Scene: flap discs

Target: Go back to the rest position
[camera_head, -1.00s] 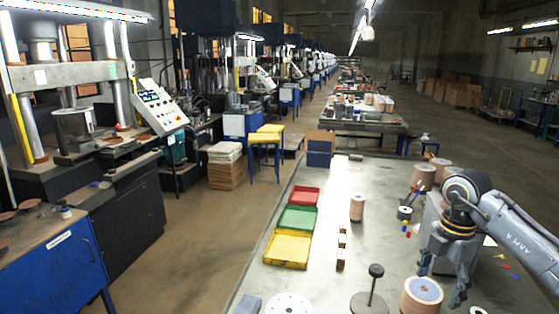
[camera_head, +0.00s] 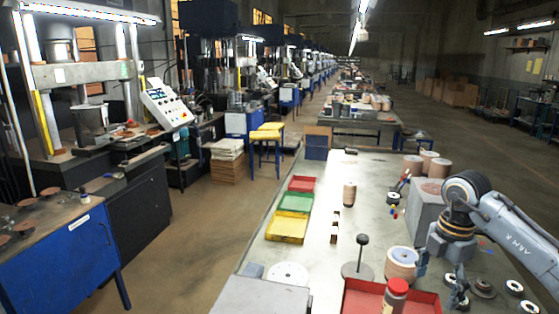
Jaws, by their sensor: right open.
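My right gripper (camera_head: 441,277) comes in from the right side of the head view, its fingers apart and pointing down. Nothing shows held between them. It is just right of a tan cylindrical roll with a pale top (camera_head: 401,263) on the grey worktable (camera_head: 325,225). The left finger is close to the roll's side; I cannot tell if they touch. My left gripper is not in view.
A red tray (camera_head: 362,299) with a red-capped jar (camera_head: 395,295) is at the front. A spindle stand (camera_head: 361,250), small discs (camera_head: 484,288) and a grey box (camera_head: 425,205) are near the arm. Yellow, green and red trays line the left edge.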

